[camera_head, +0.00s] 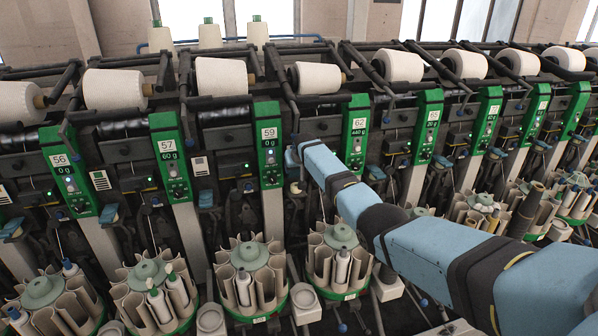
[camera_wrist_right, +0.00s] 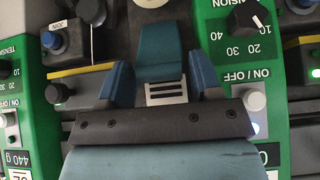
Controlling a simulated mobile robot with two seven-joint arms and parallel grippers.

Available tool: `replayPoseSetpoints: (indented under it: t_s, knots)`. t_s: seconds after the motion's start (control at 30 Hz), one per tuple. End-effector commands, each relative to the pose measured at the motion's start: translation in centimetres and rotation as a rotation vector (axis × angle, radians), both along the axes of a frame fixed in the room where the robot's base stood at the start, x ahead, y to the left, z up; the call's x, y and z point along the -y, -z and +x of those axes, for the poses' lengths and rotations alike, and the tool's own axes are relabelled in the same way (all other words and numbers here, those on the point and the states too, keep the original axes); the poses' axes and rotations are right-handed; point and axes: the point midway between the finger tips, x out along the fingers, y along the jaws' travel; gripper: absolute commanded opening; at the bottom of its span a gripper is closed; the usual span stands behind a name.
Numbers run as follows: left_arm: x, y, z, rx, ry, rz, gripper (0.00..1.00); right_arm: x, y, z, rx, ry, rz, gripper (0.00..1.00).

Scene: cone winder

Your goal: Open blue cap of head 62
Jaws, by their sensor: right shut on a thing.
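The blue cap (camera_wrist_right: 160,50) of head 62 shows in the right wrist view, between the head 62 panel (camera_wrist_right: 18,150) and the neighbouring green panel. My right gripper (camera_wrist_right: 160,78) has a finger on each side of the cap and is shut on it. The wrist picture is upside down, so the 62 panel is on its left. In the head view my right arm reaches in from the right to my right gripper (camera_head: 294,162), left of the green 62 panel (camera_head: 354,130). My left gripper is not in view.
Green panel 59 (camera_head: 268,145) stands close left of the gripper. A similar blue cap (camera_head: 207,197) shows between panels 57 and 59. White yarn cones (camera_head: 318,78) line the top. Round bobbin magazines (camera_head: 251,274) stand below, one under my arm.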

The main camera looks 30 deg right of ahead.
Motion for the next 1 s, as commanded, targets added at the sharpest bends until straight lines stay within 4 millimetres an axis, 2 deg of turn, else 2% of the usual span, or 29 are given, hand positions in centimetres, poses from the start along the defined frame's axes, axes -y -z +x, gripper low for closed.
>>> replayPoseSetpoints:
  t_s: [0.63,0.67,0.73,0.77,1.0]
  knots:
    - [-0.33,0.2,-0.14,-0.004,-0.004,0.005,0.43,0.06,-0.21,0.12,-0.05,0.001,0.015,0.16]
    - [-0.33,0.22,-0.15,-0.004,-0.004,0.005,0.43,0.06,-0.21,0.12,-0.05,0.001,0.015,0.61]
    - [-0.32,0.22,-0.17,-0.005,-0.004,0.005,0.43,0.06,-0.21,0.12,-0.05,0.001,0.015,0.77]
    - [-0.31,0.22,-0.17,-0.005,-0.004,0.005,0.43,0.06,-0.21,0.12,-0.05,0.001,0.015,0.83]
    - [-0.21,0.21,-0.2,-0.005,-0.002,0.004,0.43,0.05,-0.23,0.13,-0.049,0.001,0.015,0.83]
